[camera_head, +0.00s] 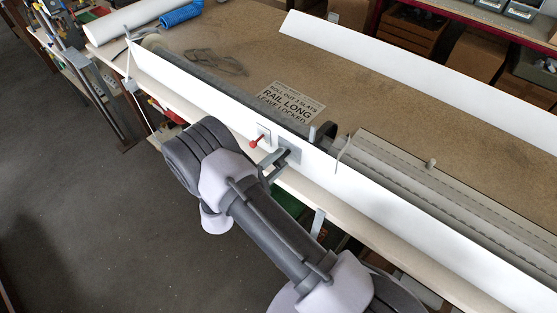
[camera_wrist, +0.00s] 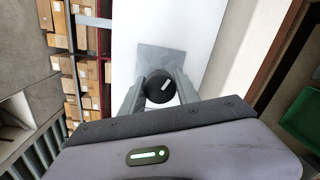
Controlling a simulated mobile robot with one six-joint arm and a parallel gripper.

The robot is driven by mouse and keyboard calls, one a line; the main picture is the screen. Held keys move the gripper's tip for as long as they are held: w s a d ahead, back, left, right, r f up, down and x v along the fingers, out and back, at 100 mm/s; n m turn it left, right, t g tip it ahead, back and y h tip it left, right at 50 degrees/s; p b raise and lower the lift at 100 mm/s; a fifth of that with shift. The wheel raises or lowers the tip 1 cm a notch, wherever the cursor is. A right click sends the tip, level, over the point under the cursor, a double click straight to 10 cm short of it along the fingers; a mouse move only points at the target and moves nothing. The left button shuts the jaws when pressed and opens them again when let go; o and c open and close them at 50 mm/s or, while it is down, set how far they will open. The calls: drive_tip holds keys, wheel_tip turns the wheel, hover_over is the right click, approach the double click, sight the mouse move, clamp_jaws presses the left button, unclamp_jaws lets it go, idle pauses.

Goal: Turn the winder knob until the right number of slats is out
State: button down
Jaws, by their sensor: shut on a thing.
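My gripper (camera_wrist: 158,92) is shut on the black round winder knob (camera_wrist: 156,91), one finger on each side. The knob has a white mark pointing to the upper right in the wrist view. It sits on a grey plate (camera_wrist: 154,57) on the white panel. In the head view my gripper (camera_head: 278,163) hides the knob at the grey plate (camera_head: 291,150). A red lever (camera_head: 255,142) on a pale plate is just left of it. Grey slats (camera_head: 420,182) lie behind the panel at the right. A sign (camera_head: 290,103) reads "roll out", a number too small to be sure of, "slats, rail long, leave locked".
The white panel (camera_head: 400,203) runs along the bench front. A second white rail (camera_head: 420,70) lies along the back. A black curved piece (camera_head: 325,133) stands behind the panel. A blue roll (camera_head: 181,15) and a white roll (camera_head: 125,20) lie at the far left. Boxes fill shelves behind.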

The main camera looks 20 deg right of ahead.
drive_tip(key=shift+n, duration=0.8)
drive_tip(key=shift+w, duration=0.1)
drive_tip(key=c, duration=0.9)
unclamp_jaws()
drive_tip(key=p+v, duration=0.1)
drive_tip(key=v, duration=1.6)
drive_tip(key=shift+a+f, duration=0.1)
drive_tip(key=shift+a, duration=0.25)
